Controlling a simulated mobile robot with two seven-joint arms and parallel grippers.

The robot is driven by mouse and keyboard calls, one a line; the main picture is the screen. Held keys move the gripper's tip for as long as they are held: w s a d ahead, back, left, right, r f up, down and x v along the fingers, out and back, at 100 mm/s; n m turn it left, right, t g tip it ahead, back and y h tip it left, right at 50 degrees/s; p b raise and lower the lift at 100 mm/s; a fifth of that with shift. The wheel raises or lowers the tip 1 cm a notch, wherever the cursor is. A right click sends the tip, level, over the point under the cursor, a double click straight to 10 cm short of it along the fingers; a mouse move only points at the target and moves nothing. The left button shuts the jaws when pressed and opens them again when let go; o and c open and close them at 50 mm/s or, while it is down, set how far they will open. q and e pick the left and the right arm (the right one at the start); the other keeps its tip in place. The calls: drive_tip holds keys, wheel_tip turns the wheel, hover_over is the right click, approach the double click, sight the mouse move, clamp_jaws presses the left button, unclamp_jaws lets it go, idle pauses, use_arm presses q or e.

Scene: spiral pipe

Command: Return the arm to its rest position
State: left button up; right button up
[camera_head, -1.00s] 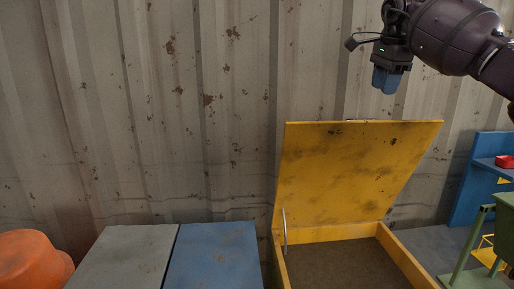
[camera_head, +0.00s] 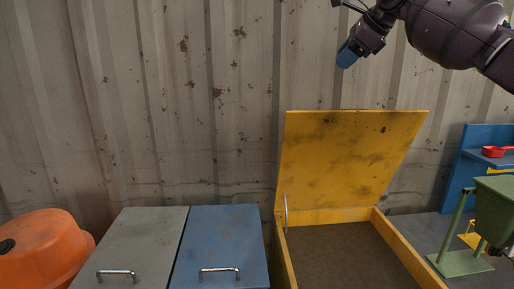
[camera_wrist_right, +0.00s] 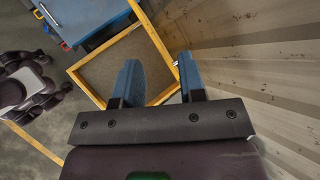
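My right arm reaches in from the upper right of the head view. Its gripper (camera_head: 347,54) is raised high, well above the yellow box and in front of the corrugated wall. In the right wrist view the two blue fingers of this gripper (camera_wrist_right: 160,82) stand apart with nothing between them. The yellow box (camera_head: 408,262) lies below with its lid (camera_head: 350,160) raised. The box floor that shows is bare. My left gripper is not visible in the head view; dark links of mine show at the left of the right wrist view.
A grey lidded box (camera_head: 135,245) and a blue lidded box (camera_head: 222,240) stand left of the yellow one, both shut. An orange rounded object (camera_head: 45,250) is at far left. A green stand (camera_head: 462,240) and a blue shelf (camera_head: 470,160) with a red item (camera_head: 494,152) are at right.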

drive_tip(key=s+a+r+y, duration=0.25)
drive_tip(key=a+y, duration=0.25)
drive_tip(key=a, duration=0.5)
drive_tip(key=s+a+f+m+y, duration=0.2)
drive_tip(key=a+f+m+y, duration=0.2)
drive_tip(key=a+m+y, duration=0.4)
drive_tip(key=s+d+f+m+t+h+b, duration=0.1)
drive_tip(key=s+d+f+m+t+h, duration=0.25)
drive_tip(key=f+m, duration=0.85)
drive_tip(key=s+d+f+m+t+h, duration=0.3)
drive_tip(key=d+f+m+t+h, duration=0.15)
drive_tip(key=f+m, duration=0.8)
drive_tip(key=s+d+f+m+t+h+b, duration=0.1)
drive_tip(key=s+d+f+m+t+h, duration=0.25)
drive_tip(key=f+m, duration=0.85)
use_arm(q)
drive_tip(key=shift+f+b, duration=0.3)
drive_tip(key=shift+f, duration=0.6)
use_arm(e)
drive_tip(key=s+d+f+m+g+h, duration=0.2)
drive_tip(key=s+d+f, duration=0.2)
drive_tip(key=s+f, duration=0.6)
drive_tip(key=s+d+f+m+g+h, duration=0.2)
drive_tip(key=s+d+f+h, duration=0.1)
drive_tip(key=s+f, duration=0.7)
drive_tip(key=s+d+f+m+g+h, duration=0.2)
drive_tip(key=s+d+f, duration=0.3)
drive_tip(key=s+f, duration=0.6)
drive_tip(key=shift+f+g, duration=0.35)
drive_tip(key=shift+f, duration=0.35)
